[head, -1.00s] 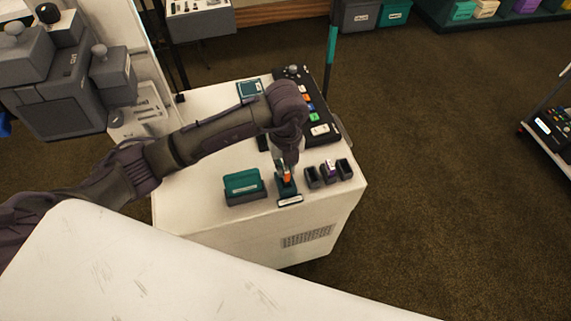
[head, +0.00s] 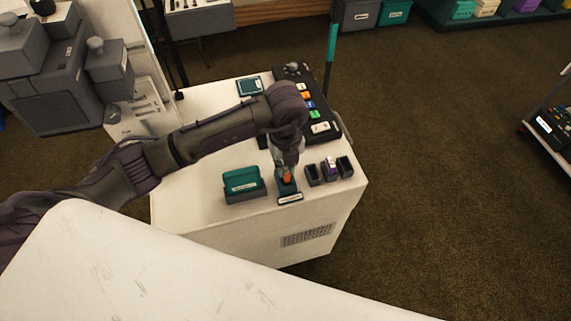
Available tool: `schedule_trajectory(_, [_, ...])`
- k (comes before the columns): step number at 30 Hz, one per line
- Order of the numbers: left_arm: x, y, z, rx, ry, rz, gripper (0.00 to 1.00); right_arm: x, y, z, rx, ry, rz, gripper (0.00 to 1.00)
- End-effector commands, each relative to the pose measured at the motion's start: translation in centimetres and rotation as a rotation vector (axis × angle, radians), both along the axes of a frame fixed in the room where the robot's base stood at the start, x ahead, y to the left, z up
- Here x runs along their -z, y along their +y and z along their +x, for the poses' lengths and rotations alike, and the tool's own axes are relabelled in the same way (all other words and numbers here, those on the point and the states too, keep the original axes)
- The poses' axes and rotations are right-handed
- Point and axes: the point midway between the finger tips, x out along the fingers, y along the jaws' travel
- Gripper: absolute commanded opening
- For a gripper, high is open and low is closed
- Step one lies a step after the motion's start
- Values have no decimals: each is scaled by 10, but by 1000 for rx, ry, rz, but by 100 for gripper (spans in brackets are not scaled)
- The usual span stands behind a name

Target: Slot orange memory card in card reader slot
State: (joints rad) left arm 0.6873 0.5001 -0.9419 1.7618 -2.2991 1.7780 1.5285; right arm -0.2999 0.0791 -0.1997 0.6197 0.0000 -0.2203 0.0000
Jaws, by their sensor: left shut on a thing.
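The orange memory card (head: 287,177) is small and partly covered by my left gripper (head: 286,170), which is shut on it and points down. The card is upright at the teal and dark card reader (head: 287,188), which stands near the front edge of the white cart. The card's lower end meets or overlaps the reader's top in the head view; I cannot tell how deep it sits in the slot. My right gripper is not in view.
A teal pole (head: 331,50) rises at the back.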

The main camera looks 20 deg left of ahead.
Motion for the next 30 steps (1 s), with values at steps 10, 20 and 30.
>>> schedule_trajectory(10, [5,0,0,0,0,0,0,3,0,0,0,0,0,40])
schedule_trajectory(20, [6,0,0,0,0,0,0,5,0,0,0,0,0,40])
schedule_trajectory(30, [17,0,0,0,0,0,0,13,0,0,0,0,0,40])
